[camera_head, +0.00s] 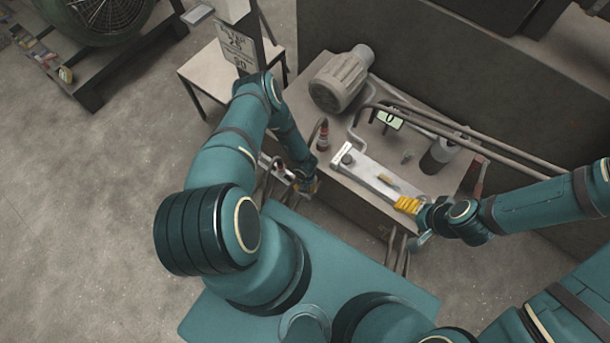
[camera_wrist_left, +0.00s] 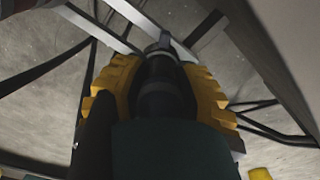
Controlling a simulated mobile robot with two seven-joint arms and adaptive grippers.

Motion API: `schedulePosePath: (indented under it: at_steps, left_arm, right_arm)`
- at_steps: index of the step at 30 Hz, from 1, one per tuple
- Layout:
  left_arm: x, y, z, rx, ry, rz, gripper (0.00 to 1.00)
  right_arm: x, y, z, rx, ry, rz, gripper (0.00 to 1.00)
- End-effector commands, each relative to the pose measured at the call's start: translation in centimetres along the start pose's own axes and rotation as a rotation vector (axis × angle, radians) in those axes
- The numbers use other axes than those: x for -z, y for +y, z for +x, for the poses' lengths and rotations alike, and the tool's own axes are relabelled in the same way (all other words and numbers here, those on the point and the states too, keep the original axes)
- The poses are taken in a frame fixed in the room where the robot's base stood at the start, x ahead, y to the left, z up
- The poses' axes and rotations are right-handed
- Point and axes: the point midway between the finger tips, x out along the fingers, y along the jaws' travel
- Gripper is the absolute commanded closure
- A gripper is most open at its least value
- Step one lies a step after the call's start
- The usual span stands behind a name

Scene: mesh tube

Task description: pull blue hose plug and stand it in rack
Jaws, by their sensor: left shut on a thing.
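My left gripper (camera_head: 308,188) is low at the left front edge of the workbench, partly hidden by its own arm. In the left wrist view, its yellow fingers (camera_wrist_left: 165,92) are closed around a dark, round, plug-like piece (camera_wrist_left: 158,68). I cannot make out a blue colour on it, nor whether it is still seated in a fitting. My right gripper (camera_head: 408,205), with yellow fingers, is at the right front end of a long pale metal box (camera_head: 375,178) on the bench. I cannot tell if its fingers are apart. I cannot clearly identify a rack.
A white side table (camera_head: 215,68) stands behind left. The floor at left is open.

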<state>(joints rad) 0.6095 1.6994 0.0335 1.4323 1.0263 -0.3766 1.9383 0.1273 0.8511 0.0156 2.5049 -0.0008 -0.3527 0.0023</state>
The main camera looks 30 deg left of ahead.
Motion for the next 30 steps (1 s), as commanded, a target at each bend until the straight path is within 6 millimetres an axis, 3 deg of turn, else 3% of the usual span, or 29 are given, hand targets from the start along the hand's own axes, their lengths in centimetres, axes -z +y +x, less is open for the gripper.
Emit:
schedulePosePath:
  at_steps: [14,15,18,30]
  left_arm:
    - [-0.02,-0.01,0.55,0.000,0.000,0.000,1.00]
    - [-0.02,-0.01,0.56,0.000,0.000,0.000,0.65]
    - [-0.02,-0.01,0.52,0.000,0.000,0.000,0.37]
    - [-0.06,0.04,-0.09,0.000,0.000,-0.001,0.37]
  right_arm:
    - [-0.05,0.17,0.46,0.000,0.000,0.000,0.31]
    - [-0.05,0.18,0.46,0.000,0.000,0.000,0.31]
    - [-0.04,0.16,0.42,0.000,0.000,0.000,0.31]
    - [-0.03,0.15,0.42,0.000,0.000,0.000,0.31]
